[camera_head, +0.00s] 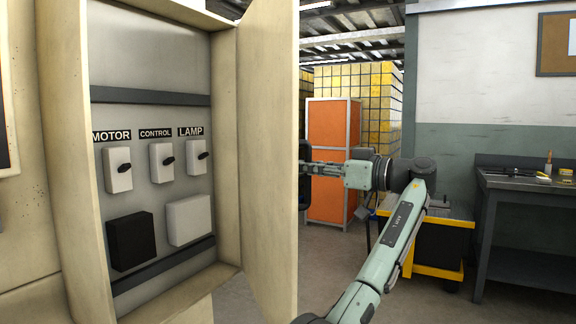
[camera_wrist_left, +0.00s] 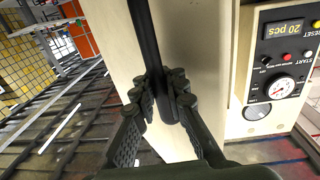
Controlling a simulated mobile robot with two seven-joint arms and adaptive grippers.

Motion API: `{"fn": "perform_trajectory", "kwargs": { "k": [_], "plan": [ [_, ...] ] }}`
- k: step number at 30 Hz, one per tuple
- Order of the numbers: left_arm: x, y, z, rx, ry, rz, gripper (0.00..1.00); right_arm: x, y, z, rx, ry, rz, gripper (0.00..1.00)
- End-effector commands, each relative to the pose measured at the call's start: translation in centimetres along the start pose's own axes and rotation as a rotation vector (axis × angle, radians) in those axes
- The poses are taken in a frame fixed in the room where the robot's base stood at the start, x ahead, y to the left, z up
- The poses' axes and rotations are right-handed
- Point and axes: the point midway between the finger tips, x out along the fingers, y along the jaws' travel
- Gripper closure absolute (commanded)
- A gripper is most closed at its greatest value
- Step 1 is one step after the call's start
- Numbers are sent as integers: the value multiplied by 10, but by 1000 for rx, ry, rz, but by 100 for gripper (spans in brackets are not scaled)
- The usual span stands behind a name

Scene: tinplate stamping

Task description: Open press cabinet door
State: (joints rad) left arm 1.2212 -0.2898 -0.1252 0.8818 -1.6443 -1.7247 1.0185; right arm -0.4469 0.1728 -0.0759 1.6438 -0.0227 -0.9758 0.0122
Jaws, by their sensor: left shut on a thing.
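The cream press cabinet (camera_head: 226,150) stands open on the left of the head view. Its door (camera_head: 268,160) is swung well out, with its inner face and edge toward me. The door also shows in the left wrist view (camera_wrist_left: 200,45), with a long black bar handle (camera_wrist_left: 144,35) on its outer face. My left gripper (camera_head: 310,169) is at the outer side of the door, partly hidden by the door edge. In the left wrist view its fingers (camera_wrist_left: 165,98) are closed around the handle. My right gripper is not in view.
Inside the cabinet are MOTOR (camera_head: 117,170), CONTROL (camera_head: 161,163) and LAMP (camera_head: 196,158) switches. A yellow-black cart (camera_head: 440,250), orange cabinet (camera_head: 332,150) and dark workbench (camera_head: 525,185) stand behind my arm.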

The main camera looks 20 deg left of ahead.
Motion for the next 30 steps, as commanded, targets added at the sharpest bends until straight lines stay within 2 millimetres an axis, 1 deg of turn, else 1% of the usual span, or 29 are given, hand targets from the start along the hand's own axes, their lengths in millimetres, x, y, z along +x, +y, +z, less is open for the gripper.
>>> {"fn": "perform_trajectory", "kwargs": {
  "k": [1, 6, 21, 22, 24, 25, 30],
  "plan": [
    [-7, 4, 1, 6, -3, 2, 100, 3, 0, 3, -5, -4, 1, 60],
    [-12, 12, 2, 4, -3, 3, 100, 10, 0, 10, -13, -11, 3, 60],
    [-14, 15, 4, 5, -6, 3, 100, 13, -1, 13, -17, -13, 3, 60],
    [-14, 15, 4, 5, -6, 3, 88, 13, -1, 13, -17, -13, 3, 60],
    [-14, 15, 4, 5, -6, 3, 79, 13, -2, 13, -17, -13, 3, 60],
    [-13, 15, 4, 4, -5, 3, 77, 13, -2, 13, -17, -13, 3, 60],
    [-12, 15, 2, 3, -4, 2, 77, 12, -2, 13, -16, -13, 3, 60]
  ]
}}
